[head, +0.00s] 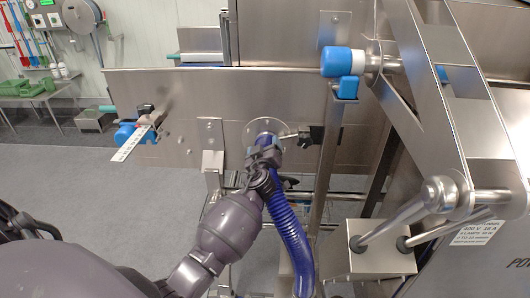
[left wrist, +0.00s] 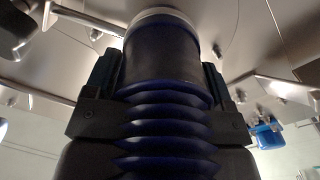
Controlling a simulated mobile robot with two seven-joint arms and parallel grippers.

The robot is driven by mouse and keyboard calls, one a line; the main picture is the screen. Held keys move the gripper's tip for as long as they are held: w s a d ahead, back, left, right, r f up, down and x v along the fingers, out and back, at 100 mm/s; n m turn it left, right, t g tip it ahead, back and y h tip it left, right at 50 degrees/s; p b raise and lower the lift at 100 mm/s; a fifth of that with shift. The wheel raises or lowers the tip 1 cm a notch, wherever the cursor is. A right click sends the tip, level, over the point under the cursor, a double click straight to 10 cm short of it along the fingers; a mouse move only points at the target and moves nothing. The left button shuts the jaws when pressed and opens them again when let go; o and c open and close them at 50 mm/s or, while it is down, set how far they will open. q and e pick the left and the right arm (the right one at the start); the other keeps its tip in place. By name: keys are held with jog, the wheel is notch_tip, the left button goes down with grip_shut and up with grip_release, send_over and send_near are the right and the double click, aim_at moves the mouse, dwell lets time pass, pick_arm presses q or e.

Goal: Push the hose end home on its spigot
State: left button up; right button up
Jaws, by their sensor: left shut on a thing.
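The blue ribbed hose (head: 291,232) hangs down from my left gripper in the head view. Its smooth dark cuff (left wrist: 165,62) points at the steel panel in the left wrist view. My left gripper (head: 264,157) is shut around the cuff, with one finger on each side. The spigot's round flange (head: 254,128) sits on the panel right behind the cuff. A pale ring (left wrist: 158,16) shows at the cuff's far end. The cuff is in line with the spigot, but its overlap is hidden. My right gripper is out of view.
A lever with a black clamp (head: 312,136) is just right of the flange. A steel upright (head: 328,155) stands further right, with a blue-capped roller (head: 342,61) above. A blue clamp with a white scale (head: 134,143) is at the panel's left.

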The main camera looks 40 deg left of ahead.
pick_arm(q)
jog(key=o, duration=1)
jog(key=shift+o, duration=1.1)
jog(key=v, duration=1)
jog(key=shift+s+d+b, duration=0.25)
jog(key=shift+s+b, duration=0.05)
jog(key=shift+b, duration=0.05)
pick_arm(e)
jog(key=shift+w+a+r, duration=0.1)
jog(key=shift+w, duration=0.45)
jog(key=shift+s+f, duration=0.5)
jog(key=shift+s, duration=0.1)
